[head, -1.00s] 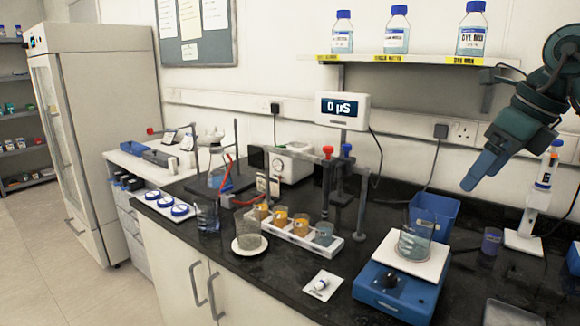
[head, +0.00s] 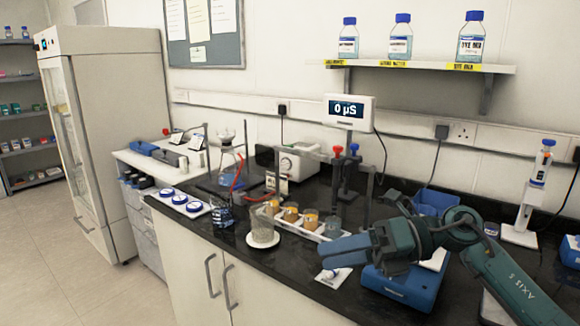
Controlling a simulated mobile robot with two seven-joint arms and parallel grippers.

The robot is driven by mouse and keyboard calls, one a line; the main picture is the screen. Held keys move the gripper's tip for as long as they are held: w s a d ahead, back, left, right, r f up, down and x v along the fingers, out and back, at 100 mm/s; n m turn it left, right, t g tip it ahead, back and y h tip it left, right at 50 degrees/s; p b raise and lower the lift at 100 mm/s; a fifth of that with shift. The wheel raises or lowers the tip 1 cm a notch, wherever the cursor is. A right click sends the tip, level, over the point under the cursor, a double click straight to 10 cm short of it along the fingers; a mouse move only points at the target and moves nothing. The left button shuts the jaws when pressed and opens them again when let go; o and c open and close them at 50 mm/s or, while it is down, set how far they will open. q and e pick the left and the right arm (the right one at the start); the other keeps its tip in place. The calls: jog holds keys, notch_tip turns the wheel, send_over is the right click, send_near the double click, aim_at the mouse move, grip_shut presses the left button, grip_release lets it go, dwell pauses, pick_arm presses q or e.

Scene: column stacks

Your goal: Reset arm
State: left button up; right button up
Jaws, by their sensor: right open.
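My right arm comes in from the lower right, with its teal gripper (head: 328,254) pointing left above the front of the black bench (head: 285,262). The blue fingers are open and I see nothing between them. They hang over a white card (head: 333,279) and just in front of the rack with cups, covering parts of both in the picture. My left gripper is not in view.
A beaker (head: 262,226) on a white dish stands left of the gripper. A white rack (head: 295,229) holds several cups behind it. A blue bin (head: 436,201) and a pipette stand (head: 528,205) are at the right. Bottles (head: 400,42) stand on the shelf (head: 415,66).

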jog(key=s+d+f+m+t+h+p, duration=0.1)
jog(key=s+f+m+t+h, duration=0.15)
jog(key=f+m+t, duration=0.6)
jog(key=s+d+f+m+t+h, duration=0.1)
jog(key=d+f+m+t+h, duration=0.15)
jog(key=m, duration=1.15)
jog(key=s+d+f+m+t+h+p, duration=0.1)
jog(key=f+m+t+h, duration=0.2)
jog(key=f+m+t, duration=0.6)
jog(key=s+d+f+m+g+h, duration=0.2)
jog(key=s+f+m+g+h, duration=0.2)
jog(key=s+f+m+g, duration=0.5)
jog(key=s+f, duration=0.3)
jog(key=s, duration=0.1)
jog(key=shift+s+p, duration=0.4)
